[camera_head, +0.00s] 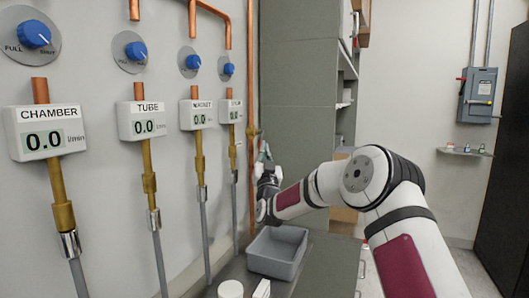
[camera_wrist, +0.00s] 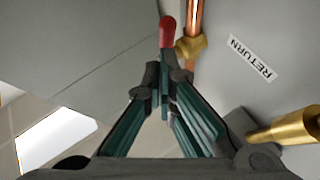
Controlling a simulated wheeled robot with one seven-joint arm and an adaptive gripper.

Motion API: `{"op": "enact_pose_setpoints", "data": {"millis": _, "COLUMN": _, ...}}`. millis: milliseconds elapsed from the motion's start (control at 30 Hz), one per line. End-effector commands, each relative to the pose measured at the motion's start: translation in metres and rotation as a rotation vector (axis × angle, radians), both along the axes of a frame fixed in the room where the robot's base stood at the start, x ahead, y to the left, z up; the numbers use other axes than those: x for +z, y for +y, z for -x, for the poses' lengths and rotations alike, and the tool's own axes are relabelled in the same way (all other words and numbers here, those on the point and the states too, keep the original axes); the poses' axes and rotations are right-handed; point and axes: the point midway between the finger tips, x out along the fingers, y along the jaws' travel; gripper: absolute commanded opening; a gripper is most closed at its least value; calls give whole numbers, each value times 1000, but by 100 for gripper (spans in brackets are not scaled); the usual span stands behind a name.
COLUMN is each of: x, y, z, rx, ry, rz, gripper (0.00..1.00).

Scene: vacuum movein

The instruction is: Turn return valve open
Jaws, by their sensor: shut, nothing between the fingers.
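The return valve is a brass fitting (camera_wrist: 190,46) on a copper pipe, beside a white label reading RETURN (camera_wrist: 251,58) in the wrist view. A red-ended handle (camera_wrist: 167,31) shows just beyond my fingertips, at the valve's left. In the head view the brass fitting (camera_head: 251,131) is small, on the vertical pipe at the wall corner. My gripper (camera_wrist: 163,88) has teal fingers, is shut and holds nothing. Its tips are close to the red handle; I cannot tell whether they touch. In the head view my gripper (camera_head: 264,152) points up just right of the pipe.
Flow meters, such as the CHAMBER meter (camera_head: 45,130), and blue knobs (camera_head: 33,33) line the left wall. A grey bin (camera_head: 277,252) stands on the bench below my gripper. A grey cabinet (camera_head: 297,95) stands behind it. Another brass fitting (camera_wrist: 290,128) is at the wrist view's right.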

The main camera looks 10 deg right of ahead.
Motion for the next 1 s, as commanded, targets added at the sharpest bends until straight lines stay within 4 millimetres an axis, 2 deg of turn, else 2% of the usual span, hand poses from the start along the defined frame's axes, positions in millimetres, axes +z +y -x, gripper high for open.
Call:
{"op": "enact_pose_setpoints", "data": {"millis": 400, "x": -11, "y": -4, "z": -9, "rx": -1, "ry": -110, "rz": 80, "gripper": 0}}
{"op": "enact_pose_setpoints", "data": {"millis": 1000, "x": -12, "y": -9, "z": -12, "rx": 0, "ry": -218, "rz": 157, "gripper": 0}}
